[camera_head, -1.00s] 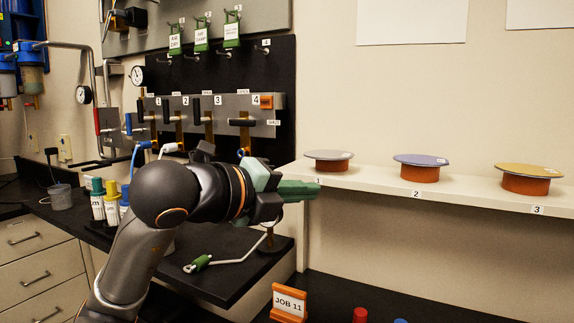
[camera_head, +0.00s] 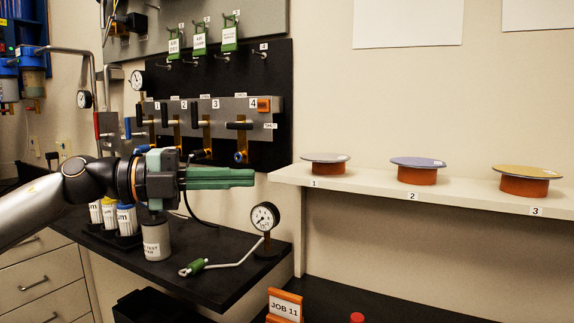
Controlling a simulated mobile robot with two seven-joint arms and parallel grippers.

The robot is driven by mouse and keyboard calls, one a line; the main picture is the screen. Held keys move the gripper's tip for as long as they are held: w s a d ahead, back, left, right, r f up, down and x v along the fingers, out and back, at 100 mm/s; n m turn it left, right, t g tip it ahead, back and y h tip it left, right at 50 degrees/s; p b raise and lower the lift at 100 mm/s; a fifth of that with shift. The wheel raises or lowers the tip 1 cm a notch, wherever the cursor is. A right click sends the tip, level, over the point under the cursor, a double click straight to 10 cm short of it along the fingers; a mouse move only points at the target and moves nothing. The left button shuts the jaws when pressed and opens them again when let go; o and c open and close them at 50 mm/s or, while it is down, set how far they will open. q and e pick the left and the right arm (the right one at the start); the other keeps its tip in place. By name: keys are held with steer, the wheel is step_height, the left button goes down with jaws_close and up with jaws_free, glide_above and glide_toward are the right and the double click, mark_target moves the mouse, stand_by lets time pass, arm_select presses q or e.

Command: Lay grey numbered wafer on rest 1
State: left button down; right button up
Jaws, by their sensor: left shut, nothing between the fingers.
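The grey wafer (camera_head: 326,157) lies flat on the orange rest 1 (camera_head: 326,169), above the shelf label 1. A small tag shows on the wafer's right edge; its number is too small to read. My left gripper (camera_head: 250,177) comes in from the left with its green fingers shut and empty. It points right and appears short of the shelf's left end, apart from the wafer. My right gripper is not in view.
The pale shelf (camera_head: 460,202) also bears a blue-violet wafer (camera_head: 418,162) at 2 and a gold wafer (camera_head: 526,171) at 3. A gauge (camera_head: 265,216), a green-handled rod (camera_head: 228,264) and a pot (camera_head: 156,240) stand or lie on the black bench.

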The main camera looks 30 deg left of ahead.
arm_select(q)
steer(key=a, duration=0.1)
steer(key=t+p, duration=0.1)
steer(key=p, duration=0.8)
glide_toward(325, 157)
steer(key=shift+n, duration=0.4)
steer(key=shift+d, duration=2.7)
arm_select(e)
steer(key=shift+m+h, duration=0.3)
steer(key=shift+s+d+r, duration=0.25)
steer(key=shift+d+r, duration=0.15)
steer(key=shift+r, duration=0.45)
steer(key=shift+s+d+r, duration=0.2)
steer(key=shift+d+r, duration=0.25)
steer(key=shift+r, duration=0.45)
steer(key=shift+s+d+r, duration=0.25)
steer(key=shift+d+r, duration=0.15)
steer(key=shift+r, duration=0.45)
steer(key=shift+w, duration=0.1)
